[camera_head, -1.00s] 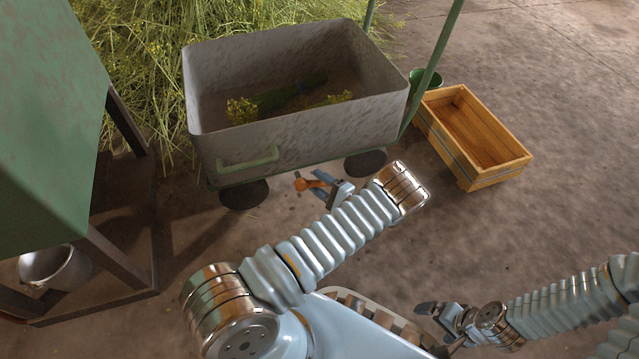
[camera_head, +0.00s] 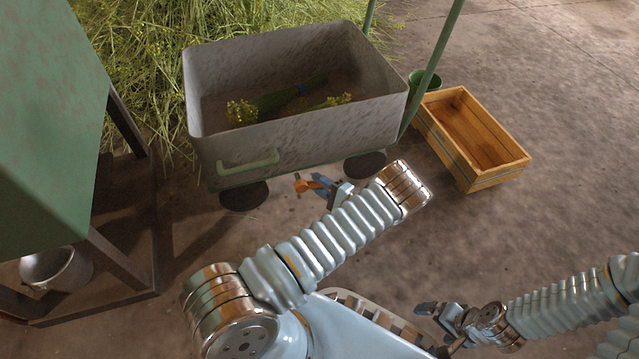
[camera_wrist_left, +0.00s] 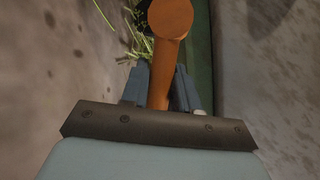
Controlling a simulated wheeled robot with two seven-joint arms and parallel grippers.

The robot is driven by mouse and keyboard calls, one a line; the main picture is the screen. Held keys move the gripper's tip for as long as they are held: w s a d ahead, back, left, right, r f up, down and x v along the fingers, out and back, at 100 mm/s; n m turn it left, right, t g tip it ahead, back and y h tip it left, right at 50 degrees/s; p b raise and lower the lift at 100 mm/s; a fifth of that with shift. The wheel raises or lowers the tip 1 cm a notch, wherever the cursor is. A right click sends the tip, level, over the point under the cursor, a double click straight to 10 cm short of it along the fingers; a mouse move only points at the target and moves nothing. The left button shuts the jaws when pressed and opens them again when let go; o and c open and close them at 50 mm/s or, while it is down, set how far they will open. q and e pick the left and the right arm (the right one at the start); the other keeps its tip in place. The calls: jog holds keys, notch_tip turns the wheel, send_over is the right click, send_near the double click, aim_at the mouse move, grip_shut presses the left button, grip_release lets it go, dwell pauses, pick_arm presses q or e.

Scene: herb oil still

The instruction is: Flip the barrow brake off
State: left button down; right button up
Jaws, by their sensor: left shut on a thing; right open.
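The barrow (camera_head: 300,135) is a grey speckled tub on a green frame with dark wheels, in the upper middle of the head view. Its brake lever (camera_head: 301,185) is orange and shows low at the barrow's near side, between the two wheels. My left gripper (camera_head: 318,184) is at the lever, shut on it. In the left wrist view the orange lever (camera_wrist_left: 168,40), with a rounded knob, stands between the two blue-grey fingers (camera_wrist_left: 160,85). The lever's lower end is hidden. My right gripper (camera_head: 432,312) is open and empty at the lower right, well away from the barrow.
Bundles of yellow-flowered herbs (camera_head: 275,100) lie in the barrow. A wooden crate (camera_head: 500,177) stands on the floor to its right, with a green bucket (camera_head: 425,80) behind. A green stand (camera_head: 45,120) and a metal bucket (camera_head: 55,268) are at left. Open floor lies right.

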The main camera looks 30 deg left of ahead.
pick_arm(q)
notch_tip(320, 180, up, 2)
jog(key=n+h+p, duration=0.1)
jog(key=n+p, duration=0.1)
jog(key=p, duration=0.1)
jog(key=shift+w+d+r+n+h, duration=0.1)
jog(key=shift+d+r+n+h, duration=0.1)
jog(key=shift+n+h, duration=0.2)
jog(key=shift+a+r+n+t+h+p, duration=0.15)
jog(key=shift+r+n+t+h+p, duration=0.4)
jog(key=shift+n+h+p, duration=0.3)
jog(key=c, duration=0.9)
grip_release()
jog(key=p+v, duration=0.1)
jog(key=v, duration=1.2)
jog(key=shift+d+r, duration=0.2)
jog(key=shift+d, duration=0.15)
jog(key=shift+s, duration=0.25)
